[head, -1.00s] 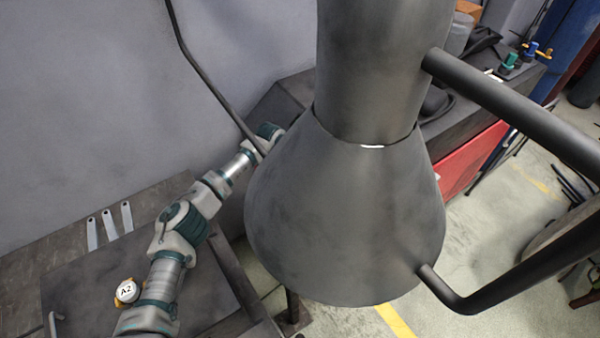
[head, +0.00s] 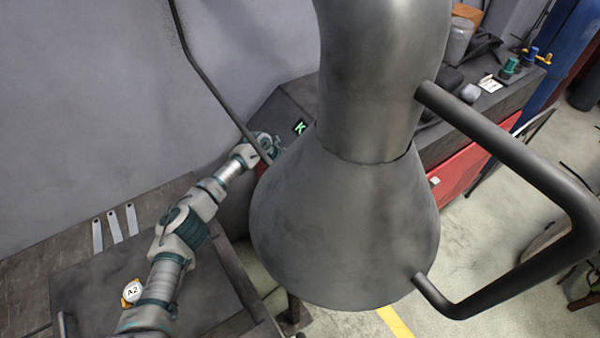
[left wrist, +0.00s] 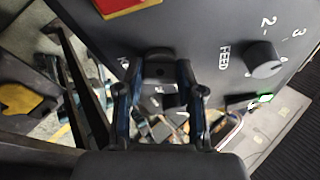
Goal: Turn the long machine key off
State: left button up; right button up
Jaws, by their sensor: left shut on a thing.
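In the left wrist view, my left gripper (left wrist: 159,84) is at the lower edge of a dark machine panel (left wrist: 205,30). Its two fingers are shut on a dark piece (left wrist: 157,70), which I take to be the long machine key; its outline is hard to make out against the panel. A white letter, partly hidden, is printed beside it. In the head view my left arm reaches up to the dark machine box (head: 285,103), and the gripper and key are hidden there. My right gripper is not in view.
A FEED dial (left wrist: 264,60), a lit green lamp (left wrist: 265,98) and a red and yellow part (left wrist: 127,4) are on the panel. A large grey hood (head: 345,220) blocks much of the head view.

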pick_arm(q)
jog(key=shift+s+a+f+n+h+p, duration=0.1)
jog(key=shift+n+h+p, duration=0.1)
jog(key=shift+n+p, duration=0.65)
jog(key=shift+f+n+h+p, duration=0.1)
jog(key=shift+n+h+p, duration=0.1)
jog(key=shift+n+p, duration=0.65)
jog(key=shift+n, duration=0.3)
jog(key=o, duration=1.2)
jog(key=shift+c, duration=0.2)
jog(key=shift+r, duration=0.1)
jog(key=shift+a, duration=0.1)
jog(key=v, duration=1.1)
jog(key=shift+a+r, duration=0.2)
jog(key=shift+a, duration=0.15)
